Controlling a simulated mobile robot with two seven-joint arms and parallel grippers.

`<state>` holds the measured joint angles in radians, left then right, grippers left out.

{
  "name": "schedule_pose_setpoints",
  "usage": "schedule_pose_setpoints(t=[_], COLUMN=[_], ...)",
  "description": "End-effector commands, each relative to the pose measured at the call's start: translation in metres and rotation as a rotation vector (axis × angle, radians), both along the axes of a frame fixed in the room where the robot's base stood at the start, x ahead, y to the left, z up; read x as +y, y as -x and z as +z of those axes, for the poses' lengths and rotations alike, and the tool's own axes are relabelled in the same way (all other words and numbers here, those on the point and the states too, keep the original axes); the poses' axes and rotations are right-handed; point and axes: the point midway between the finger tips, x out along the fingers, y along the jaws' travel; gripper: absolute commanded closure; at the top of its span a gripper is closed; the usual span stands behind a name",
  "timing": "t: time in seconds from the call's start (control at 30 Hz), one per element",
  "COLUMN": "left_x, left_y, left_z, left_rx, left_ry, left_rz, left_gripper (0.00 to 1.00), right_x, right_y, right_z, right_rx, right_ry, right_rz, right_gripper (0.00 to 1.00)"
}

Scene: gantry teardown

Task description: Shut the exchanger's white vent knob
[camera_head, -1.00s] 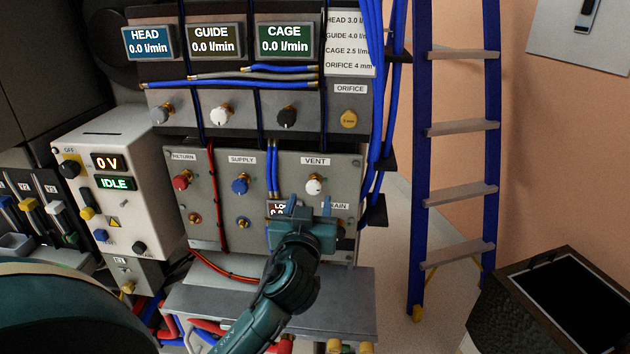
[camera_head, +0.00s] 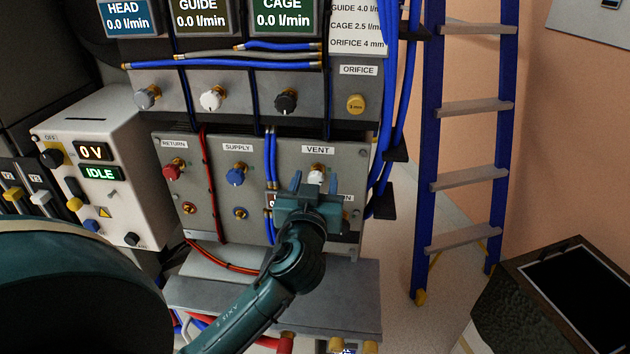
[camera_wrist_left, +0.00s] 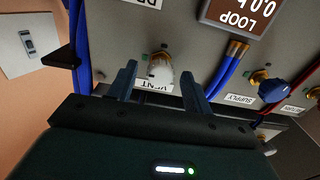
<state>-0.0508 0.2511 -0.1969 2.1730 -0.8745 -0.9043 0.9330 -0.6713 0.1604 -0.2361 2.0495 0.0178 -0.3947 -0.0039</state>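The white vent knob (camera_head: 316,174) sits on a brass stem under the VENT label on the exchanger's grey lower panel (camera_head: 207,165). My left gripper (camera_head: 316,184) is open in front of it, its two fingers to the left and right of the knob, and partly covers it. In the left wrist view, which is upside down, the white knob (camera_wrist_left: 159,70) shows in the gap between the open fingers (camera_wrist_left: 158,74). I see no finger touching it, and I cannot tell how deep it lies between them. My right gripper is not in view.
The red return knob (camera_head: 172,171) and blue supply knob (camera_head: 236,176) are on the same panel, left of the vent. Blue hoses (camera_head: 270,160) run between supply and vent. A blue ladder (camera_head: 433,150) stands at the right. A grey ledge (camera_head: 345,295) lies below.

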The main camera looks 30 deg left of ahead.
Motion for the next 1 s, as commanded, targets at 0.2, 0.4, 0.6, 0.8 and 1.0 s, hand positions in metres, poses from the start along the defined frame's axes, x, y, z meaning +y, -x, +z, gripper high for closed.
schedule_pose_setpoints(t=[0.2, 0.4, 0.6, 0.8, 1.0], left_x=[0.0000, 0.0000, 0.0000, 0.0001, 0.0001], left_y=[-0.0001, -0.0001, -0.0001, -0.0002, -0.0003], left_z=[0.0000, 0.0000, 0.0001, 0.0006, 0.0013], left_rx=[0.000, 0.000, 0.000, 0.011, 0.051], left_ry=[0.000, 0.000, 0.000, -0.022, -0.104], left_rz=[0.000, 0.000, 0.000, 0.000, 0.001], left_gripper=[0.67, 0.83, 0.94, 0.94, 0.94], right_x=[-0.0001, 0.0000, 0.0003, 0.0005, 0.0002], right_y=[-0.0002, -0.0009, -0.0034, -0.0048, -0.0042], right_z=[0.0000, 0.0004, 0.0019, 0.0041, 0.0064], right_rx=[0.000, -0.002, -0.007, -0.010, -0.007], right_ry=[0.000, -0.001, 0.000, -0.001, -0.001], right_rz=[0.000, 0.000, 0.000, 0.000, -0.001], right_gripper=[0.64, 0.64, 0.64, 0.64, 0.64])
